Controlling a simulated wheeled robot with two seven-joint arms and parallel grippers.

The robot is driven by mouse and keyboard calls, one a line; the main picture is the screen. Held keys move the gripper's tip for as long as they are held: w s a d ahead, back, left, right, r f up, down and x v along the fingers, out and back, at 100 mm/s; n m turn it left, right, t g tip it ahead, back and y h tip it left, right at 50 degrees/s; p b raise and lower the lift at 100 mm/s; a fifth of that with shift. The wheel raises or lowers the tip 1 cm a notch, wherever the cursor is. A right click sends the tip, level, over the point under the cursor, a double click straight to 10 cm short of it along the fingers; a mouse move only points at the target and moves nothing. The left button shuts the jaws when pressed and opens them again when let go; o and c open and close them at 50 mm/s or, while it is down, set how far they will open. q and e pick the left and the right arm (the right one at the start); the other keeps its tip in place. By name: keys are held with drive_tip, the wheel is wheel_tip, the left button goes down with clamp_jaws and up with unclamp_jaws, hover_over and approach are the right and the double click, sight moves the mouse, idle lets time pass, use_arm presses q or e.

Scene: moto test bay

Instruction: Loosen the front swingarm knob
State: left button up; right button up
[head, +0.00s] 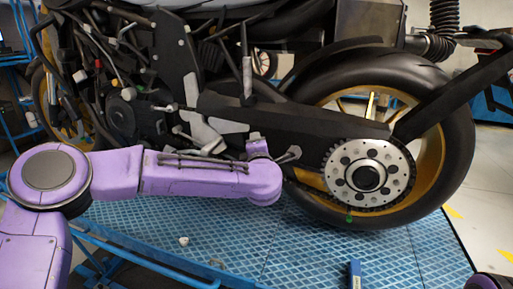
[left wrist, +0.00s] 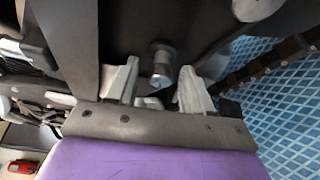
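The dark swingarm (head: 300,118) runs from the bike's middle to the rear wheel. In the left wrist view a short grey metal knob (left wrist: 162,66) sticks out from a dark part of the bike. My left gripper (left wrist: 157,88) has two pale fingers, one on each side of the knob, with visible gaps to it. The gripper is open and holds nothing. In the head view my purple left arm reaches right to below the swingarm. Its wrist hides the knob there, and the fingers are mostly hidden. My right gripper is not in view.
The motorcycle's rear wheel (head: 455,150) and perforated silver disc (head: 368,173) stand right of my left wrist. The bike is on a blue patterned platform (head: 300,245).

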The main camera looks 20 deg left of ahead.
use_arm(q)
drive_tip(key=b+v, duration=0.2)
drive_tip(key=v, duration=0.8)
drive_tip(key=shift+s+b, duration=0.25)
drive_tip(key=shift+b, duration=0.05)
drive_tip(key=shift+d, duration=0.1)
